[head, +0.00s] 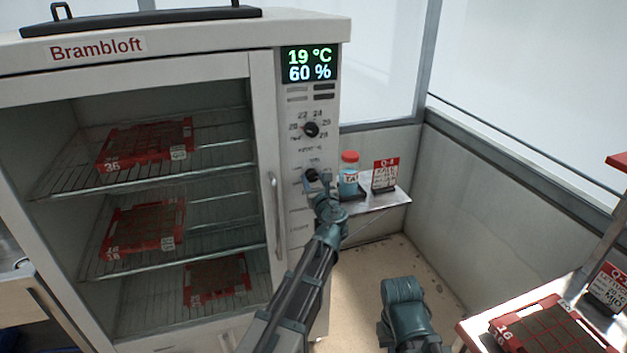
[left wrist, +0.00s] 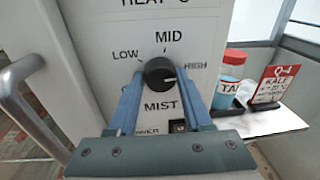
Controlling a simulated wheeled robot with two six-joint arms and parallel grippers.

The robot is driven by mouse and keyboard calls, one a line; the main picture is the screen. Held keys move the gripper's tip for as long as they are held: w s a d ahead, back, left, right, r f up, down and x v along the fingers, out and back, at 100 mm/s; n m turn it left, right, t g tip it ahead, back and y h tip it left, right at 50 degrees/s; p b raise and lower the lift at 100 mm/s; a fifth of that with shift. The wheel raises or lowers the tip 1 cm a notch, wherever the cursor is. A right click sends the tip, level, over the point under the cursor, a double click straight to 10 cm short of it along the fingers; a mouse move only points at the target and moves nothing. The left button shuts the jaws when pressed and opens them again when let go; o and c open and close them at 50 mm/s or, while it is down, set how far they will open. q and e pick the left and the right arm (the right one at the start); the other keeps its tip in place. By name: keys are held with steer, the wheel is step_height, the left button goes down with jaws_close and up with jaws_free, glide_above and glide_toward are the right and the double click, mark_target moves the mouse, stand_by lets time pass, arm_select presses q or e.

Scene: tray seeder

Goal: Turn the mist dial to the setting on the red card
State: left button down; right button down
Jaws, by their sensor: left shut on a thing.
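The black mist dial (left wrist: 160,73) sits on the cabinet's white panel above the word MIST. LOW, MID and HIGH are printed around it, with OFF's place partly hidden by a finger. My left gripper (left wrist: 161,88) is shut on the dial, a blue finger on each side. In the head view the dial (head: 311,175) is partly covered by the gripper. The red card (left wrist: 272,86) reads KALE and 20 °C; its lower lines are too small to read.
A glass-door cabinet (head: 264,120) holds red trays on wire shelves; its handle (head: 274,215) is left of the panel. A heat dial (head: 311,129) is above. A red-capped jar (head: 349,177) stands beside the card on a small shelf (head: 385,204). A display shows 19 °C, 60 %.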

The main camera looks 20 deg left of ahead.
arm_select(q)
steer(key=shift+c, duration=1.6)
jaws_free()
steer(key=v, duration=1.3)
steer(key=shift+s+d+p, duration=0.2)
steer(key=shift+s+p, duration=0.15)
